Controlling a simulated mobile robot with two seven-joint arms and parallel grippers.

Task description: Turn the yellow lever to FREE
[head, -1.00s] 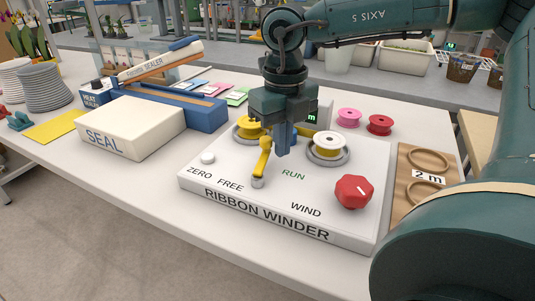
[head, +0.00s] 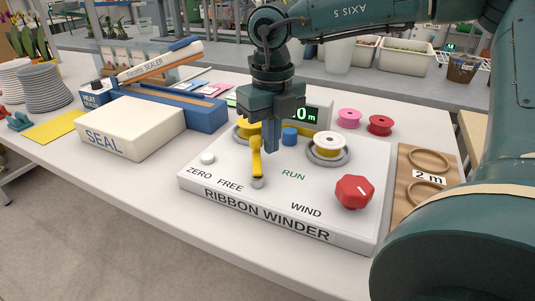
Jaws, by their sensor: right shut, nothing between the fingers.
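The yellow lever (head: 257,160) stands on the white ribbon winder (head: 225,175), its pivot between the printed words FREE and RUN. Its arm points nearly straight toward the back of the box, not clearly at either word. My right gripper (head: 272,149) is shut and empty, pointing down just right of the lever's upper end. The fingers look very close to the lever; I cannot tell whether they touch it. My left gripper is out of view.
A red knob (head: 355,191) is at the winder's right, a white button (head: 207,158) at its left. The SEAL block (head: 130,127) is left; a board with rings (head: 408,190) is right.

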